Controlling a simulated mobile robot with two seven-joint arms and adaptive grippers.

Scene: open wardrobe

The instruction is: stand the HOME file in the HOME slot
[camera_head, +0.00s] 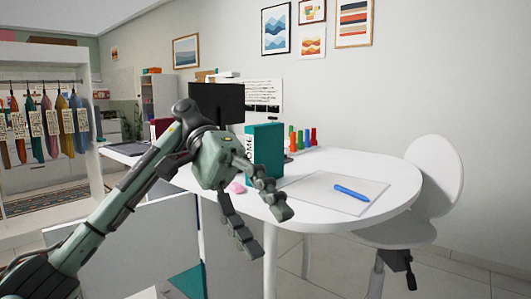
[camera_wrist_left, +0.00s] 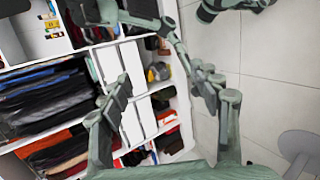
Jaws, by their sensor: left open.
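A teal file (camera_head: 266,148) stands upright on the white round table in the head view. Its spine carries a white label (camera_head: 249,150) with dark vertical letters, partly hidden by my left gripper; they look like part of HOME. My left gripper (camera_head: 266,231) is open in front of and below the file, with its fingers pointing down and right past the table's front edge. Nothing shows between the fingers. In the left wrist view the same open fingers (camera_wrist_left: 163,103) frame shelves and floor. I cannot make out a slot marked HOME. My right gripper is not identifiable.
The white table (camera_head: 385,180) bears a pale sheet (camera_head: 325,193) with a blue pen (camera_head: 351,193) and several coloured pegs (camera_head: 302,138). A dark monitor (camera_head: 217,103) stands behind. A white chair (camera_head: 437,178) is at right. Shelves of folded clothes (camera_wrist_left: 45,95) fill the wrist view's left.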

